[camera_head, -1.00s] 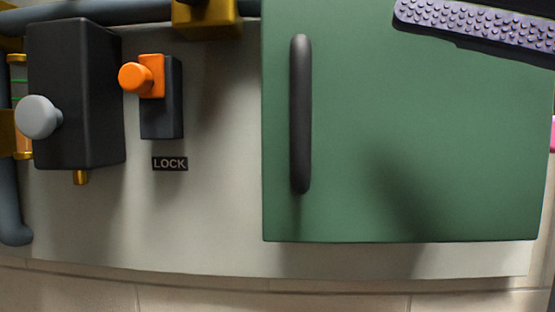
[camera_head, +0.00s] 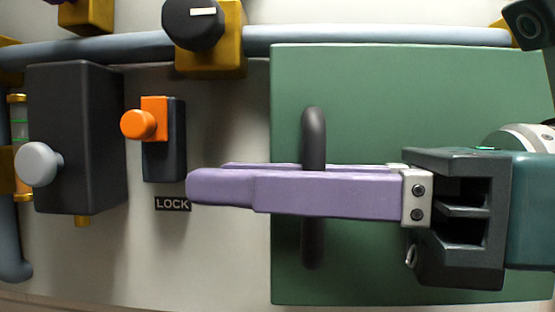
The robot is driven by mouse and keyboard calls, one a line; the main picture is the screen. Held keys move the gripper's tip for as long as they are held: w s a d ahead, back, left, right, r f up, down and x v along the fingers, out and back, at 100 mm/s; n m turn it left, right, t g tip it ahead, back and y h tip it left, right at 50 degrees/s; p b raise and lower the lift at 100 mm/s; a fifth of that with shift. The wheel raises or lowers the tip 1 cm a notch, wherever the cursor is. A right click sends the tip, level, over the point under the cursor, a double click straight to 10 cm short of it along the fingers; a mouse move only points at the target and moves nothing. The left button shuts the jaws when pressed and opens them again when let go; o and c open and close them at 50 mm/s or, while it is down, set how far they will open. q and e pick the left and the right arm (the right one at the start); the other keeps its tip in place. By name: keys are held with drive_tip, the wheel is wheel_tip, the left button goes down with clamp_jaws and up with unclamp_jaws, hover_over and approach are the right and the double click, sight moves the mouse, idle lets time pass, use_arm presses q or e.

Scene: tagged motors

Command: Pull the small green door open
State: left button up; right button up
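The green door (camera_head: 380,90) is a flat panel on the light wall, and it looks closed. Its dark upright bar handle (camera_head: 313,135) is on the door's left side. My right gripper (camera_head: 208,185) comes in from the right with long purple fingers lying level across the handle. The fingers hide the handle's middle; its top and lower end show above and below. One finger largely covers the other, so I cannot tell the gap between them or whether they touch the handle. My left gripper is not in view.
Left of the door are an orange knob (camera_head: 139,124) on a dark plate, a LOCK label (camera_head: 173,204) and a black box (camera_head: 80,140) with a grey knob (camera_head: 38,164). A blue-grey pipe (camera_head: 370,36) and a black dial (camera_head: 192,22) are above. The fingertips reach near the label.

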clamp_jaws()
idle(1.4)
